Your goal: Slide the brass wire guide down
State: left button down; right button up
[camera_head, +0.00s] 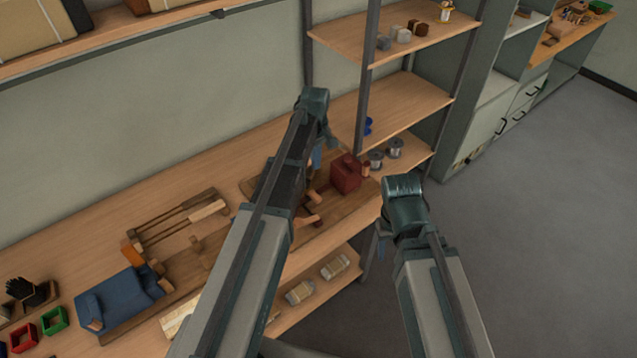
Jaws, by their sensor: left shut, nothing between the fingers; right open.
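I cannot make out the brass wire guide; it may be hidden behind my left arm or too small to tell. My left gripper (318,157) points down over the right part of the workbench (110,235), beside a dark red block-shaped machine part (345,175). It is shut with nothing held. Wooden pieces (308,212) beside that part are partly covered by my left arm. My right gripper (382,246) is open and empty, in front of the bench's right end; its fingers are mostly hidden behind its wrist.
Wire spools (395,148) stand right of the red part. A wooden frame (178,218), a blue cloth-like piece (118,298), and red (23,338) and green (54,320) trays are on the left. Shelves (410,88) rise behind. Floor on the right is clear.

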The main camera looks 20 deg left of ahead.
aim_at(316, 198)
pick_arm(q)
jog(key=shift+f+b, duration=7.05)
notch_tip(316, 198, down, 4)
jog(key=b, duration=0.3)
jog(key=shift+s+r+b, duration=0.1)
jog(key=shift+r+b, duration=0.1)
jog(key=shift+b, duration=0.15)
jog(key=shift+s+d+r, duration=0.1)
jog(key=shift+s, duration=0.05)
jog(key=shift+r+p, duration=0.45)
jog(key=shift+p, duration=0.2)
notch_tip(316, 198, up, 13)
jog(key=p, duration=1.3)
jog(key=shift+w+r, duration=0.2)
